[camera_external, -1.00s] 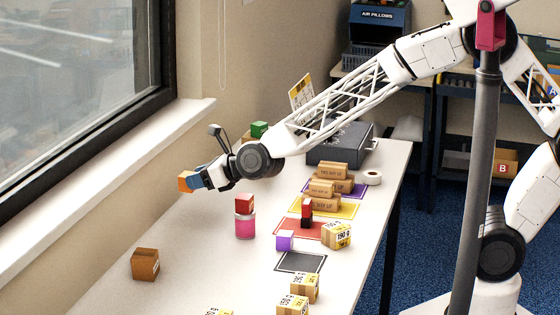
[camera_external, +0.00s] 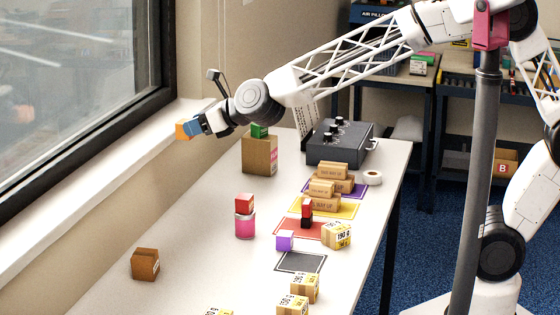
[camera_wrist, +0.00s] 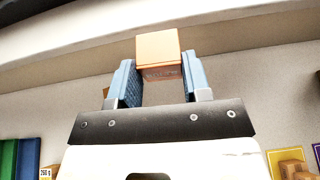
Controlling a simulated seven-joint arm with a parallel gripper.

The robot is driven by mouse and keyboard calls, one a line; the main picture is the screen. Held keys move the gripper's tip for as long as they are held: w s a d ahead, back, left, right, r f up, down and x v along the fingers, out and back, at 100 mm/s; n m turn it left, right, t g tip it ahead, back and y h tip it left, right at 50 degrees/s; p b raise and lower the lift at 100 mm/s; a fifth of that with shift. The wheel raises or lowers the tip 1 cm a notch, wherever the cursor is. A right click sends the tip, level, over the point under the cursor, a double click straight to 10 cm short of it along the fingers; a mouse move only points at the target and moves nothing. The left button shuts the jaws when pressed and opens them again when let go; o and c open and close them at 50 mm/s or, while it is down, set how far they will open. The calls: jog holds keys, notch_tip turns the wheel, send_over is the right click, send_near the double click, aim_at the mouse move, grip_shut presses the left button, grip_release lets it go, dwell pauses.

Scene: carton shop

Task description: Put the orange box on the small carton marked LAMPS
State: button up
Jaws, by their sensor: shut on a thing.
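The orange box (camera_external: 182,129) is held between the blue fingertips of my gripper (camera_external: 191,128), high above the table's far left edge near the window sill. In the wrist view the orange box (camera_wrist: 158,50) sits between both blue fingers, its lower part bearing faint unreadable print. I cannot read LAMPS on any carton. A small brown carton (camera_external: 145,264) stands alone at the near left of the table, and a larger carton (camera_external: 259,158) with a green block (camera_external: 259,131) on top stands at the back left.
Several cartons stand on coloured mats, with a purple cube (camera_external: 285,240) nearby. Yellow-labelled cartons (camera_external: 336,235) stand at right and front. A grey case (camera_external: 340,145) is at the back. The left front is fairly clear.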

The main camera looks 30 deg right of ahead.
jog(key=shift+r, duration=0.15)
jog(key=shift+s+a+f+n+g+y, duration=0.2)
jog(key=shift+s+f+n+g+y, duration=0.1)
jog(key=shift+f+n+y, duration=0.15)
jog(key=shift+s+a+f+n+g+y, duration=0.15)
jog(key=shift+s+f+n+g+y, duration=0.15)
jog(key=shift+f, duration=0.25)
dwell(0.5)
jog(key=shift+s+a+f+n+g, duration=0.1)
jog(key=shift+s+f+n+g, duration=0.1)
jog(key=shift+n+g, duration=0.1)
jog(key=shift+s+f, duration=0.1)
jog(key=shift+f, duration=0.05)
